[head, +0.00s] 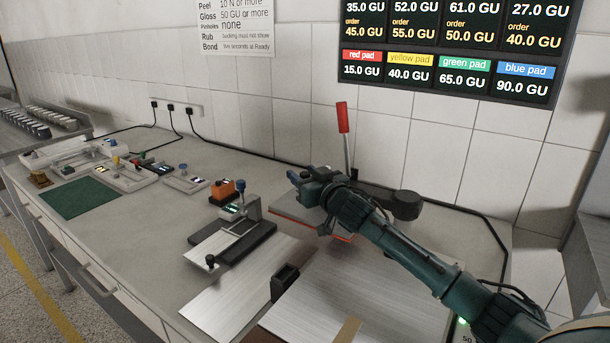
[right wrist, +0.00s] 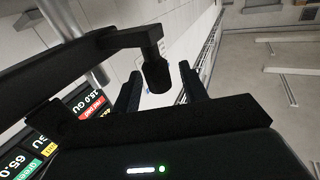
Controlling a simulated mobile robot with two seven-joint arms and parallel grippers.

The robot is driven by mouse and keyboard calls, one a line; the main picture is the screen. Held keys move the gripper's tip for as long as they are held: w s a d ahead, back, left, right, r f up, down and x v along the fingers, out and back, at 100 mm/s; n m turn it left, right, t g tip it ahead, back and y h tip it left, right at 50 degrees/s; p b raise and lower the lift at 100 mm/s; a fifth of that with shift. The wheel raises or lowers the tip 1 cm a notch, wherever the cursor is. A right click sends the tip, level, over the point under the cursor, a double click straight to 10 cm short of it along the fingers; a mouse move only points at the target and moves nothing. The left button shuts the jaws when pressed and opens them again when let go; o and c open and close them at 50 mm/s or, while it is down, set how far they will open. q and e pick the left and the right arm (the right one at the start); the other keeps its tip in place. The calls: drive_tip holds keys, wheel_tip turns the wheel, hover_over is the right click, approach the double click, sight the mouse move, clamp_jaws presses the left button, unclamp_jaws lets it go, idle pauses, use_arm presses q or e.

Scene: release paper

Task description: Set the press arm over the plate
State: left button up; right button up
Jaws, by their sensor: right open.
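The press stands at the back of the bench, with a red-handled lever (head: 343,118) upright. A flat plate (head: 283,207) with a reddish edge lies at its foot, partly behind my right arm. A dark rounded part (head: 405,205) sits right of the lever. My right gripper (head: 298,178) is above the plate, in front of the press. In the right wrist view its two fingers (right wrist: 160,92) are apart. A dark bar (right wrist: 60,75) with a black knob (right wrist: 157,74) shows there, the knob appearing between the fingers; contact cannot be told. My left gripper is not in view.
Metallic sheets (head: 238,290) lie in front. Several small devices and a green mat (head: 78,198) are at far left. A cable runs along the wall.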

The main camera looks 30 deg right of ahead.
drive_tip(key=shift+c, duration=0.4)
clamp_jaws()
